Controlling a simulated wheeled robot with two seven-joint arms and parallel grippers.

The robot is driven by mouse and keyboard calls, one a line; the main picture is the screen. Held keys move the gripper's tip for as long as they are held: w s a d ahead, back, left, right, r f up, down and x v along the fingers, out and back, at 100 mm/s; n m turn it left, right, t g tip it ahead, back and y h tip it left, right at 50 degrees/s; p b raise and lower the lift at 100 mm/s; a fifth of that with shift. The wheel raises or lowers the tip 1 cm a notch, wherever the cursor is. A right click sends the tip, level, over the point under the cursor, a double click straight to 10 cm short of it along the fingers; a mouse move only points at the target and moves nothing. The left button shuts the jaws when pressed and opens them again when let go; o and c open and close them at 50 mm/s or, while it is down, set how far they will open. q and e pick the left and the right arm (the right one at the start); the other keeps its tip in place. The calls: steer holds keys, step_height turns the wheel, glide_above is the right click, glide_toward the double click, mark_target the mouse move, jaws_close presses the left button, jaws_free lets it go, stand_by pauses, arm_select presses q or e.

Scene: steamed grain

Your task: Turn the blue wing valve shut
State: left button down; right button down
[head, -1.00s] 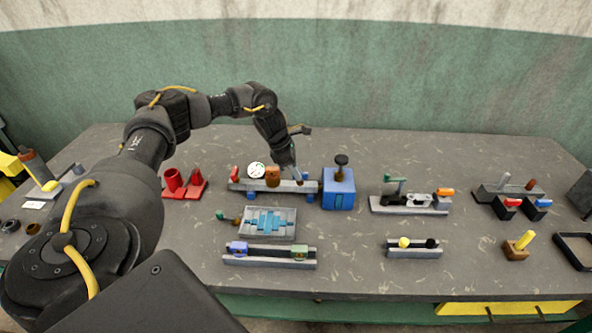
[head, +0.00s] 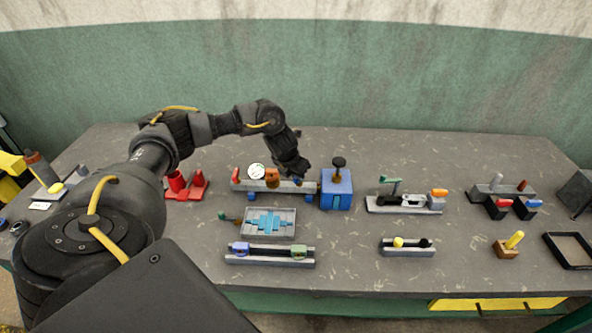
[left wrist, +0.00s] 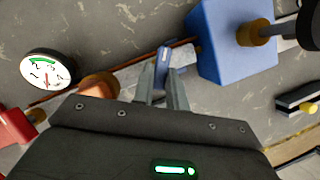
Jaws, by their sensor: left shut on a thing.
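The blue wing valve (left wrist: 163,58) shows as a narrow blue piece between the fingers of my left gripper (left wrist: 161,80) in the left wrist view. The gripper is shut on it. In the head view my left gripper (head: 297,177) points down at the grey pipe rail (head: 246,186), just left of a blue box (head: 336,191). The hand and fingers hide most of the valve there. A white dial gauge (head: 256,171) and a brass-coloured fitting (head: 272,178) sit on the same rail, left of the gripper. My right gripper is out of view.
A black knob (head: 339,162) on a brass stem tops the blue box. Red holders (head: 186,185) stand left of the rail; a grey tray with blue pieces (head: 269,222) lies in front. A slide rail (head: 270,254) is nearer. Bare bench separates these from the right-hand fixtures.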

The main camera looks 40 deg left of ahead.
arm_select(q)
steer(key=n+p, duration=0.1)
steer(key=n+y+p, duration=0.1)
steer(key=n+p, duration=0.1)
steer(key=shift+w+d+r, duration=0.1)
steer(key=shift+d+r, duration=0.1)
steer(key=shift+r, duration=0.05)
steer(key=shift+w+d+f+n+g+y+p, duration=0.1)
steer(key=shift+n+g+y+p, duration=0.2)
steer(key=shift+n+p, duration=0.5)
steer(key=shift+d+f+n+g+y+p, duration=0.15)
steer(key=shift+n+y+p, duration=0.3)
steer(key=shift+n, duration=0.55)
steer(key=shift+a, duration=0.15)
steer(key=c, duration=1.4)
jaws_free()
steer(key=p+v, duration=0.3)
steer(key=v, duration=0.7)
steer(key=shift+r, duration=0.4)
